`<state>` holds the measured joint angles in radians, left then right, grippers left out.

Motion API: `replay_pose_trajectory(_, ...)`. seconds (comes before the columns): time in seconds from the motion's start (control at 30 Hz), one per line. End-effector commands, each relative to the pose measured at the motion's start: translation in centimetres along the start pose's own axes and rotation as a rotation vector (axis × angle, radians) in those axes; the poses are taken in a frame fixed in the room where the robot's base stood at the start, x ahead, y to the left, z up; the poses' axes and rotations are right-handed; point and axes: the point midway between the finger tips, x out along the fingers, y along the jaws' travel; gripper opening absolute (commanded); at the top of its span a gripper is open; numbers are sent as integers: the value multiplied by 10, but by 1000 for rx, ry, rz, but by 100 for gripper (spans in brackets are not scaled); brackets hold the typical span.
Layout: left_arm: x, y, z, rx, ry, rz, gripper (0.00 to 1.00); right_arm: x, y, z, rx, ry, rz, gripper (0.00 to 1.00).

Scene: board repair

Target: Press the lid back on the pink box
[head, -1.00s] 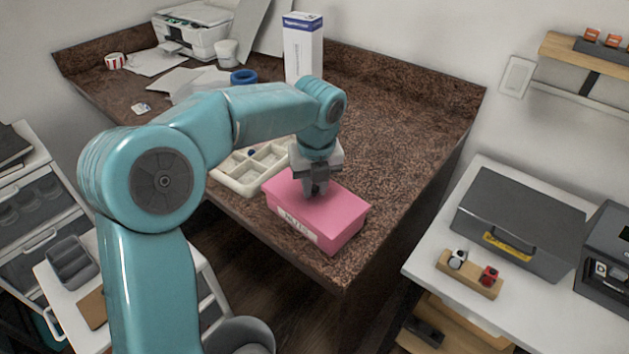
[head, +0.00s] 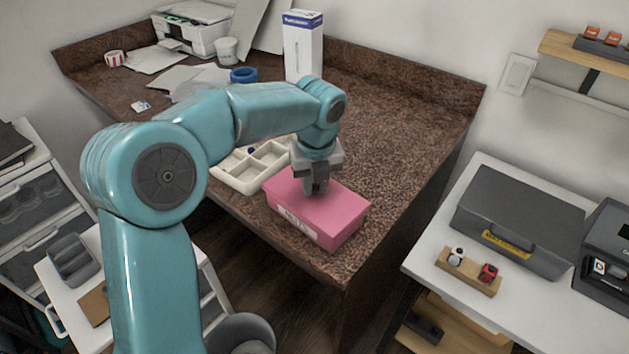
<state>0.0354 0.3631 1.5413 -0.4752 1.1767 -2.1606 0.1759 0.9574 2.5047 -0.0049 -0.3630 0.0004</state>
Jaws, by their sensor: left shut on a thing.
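The pink box (head: 345,226) sits on the brown speckled counter near its front edge, with a white label on its front side. Its flat pink lid (head: 290,195) lies on top; no clear gap shows between lid and box. My left gripper (head: 315,190) points down onto the middle of the lid, its fingertips at the lid's top. It is shut on the lid, though the fingers hide the exact spot of the grip. My right gripper is not in view.
A cream divided tray (head: 238,187) stands on the counter just left of the box. A tall white-and-blue carton (head: 303,50) and a blue tape roll (head: 243,75) stand farther back. The counter (head: 400,130) right of the box is clear.

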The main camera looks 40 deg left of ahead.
Motion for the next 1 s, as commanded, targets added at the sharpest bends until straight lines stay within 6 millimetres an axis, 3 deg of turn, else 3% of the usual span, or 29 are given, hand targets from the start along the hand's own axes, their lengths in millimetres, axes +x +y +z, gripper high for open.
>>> replay_pose_trajectory(1.0, 1, 0, 0, -2, 0, 0, 0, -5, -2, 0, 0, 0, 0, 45)
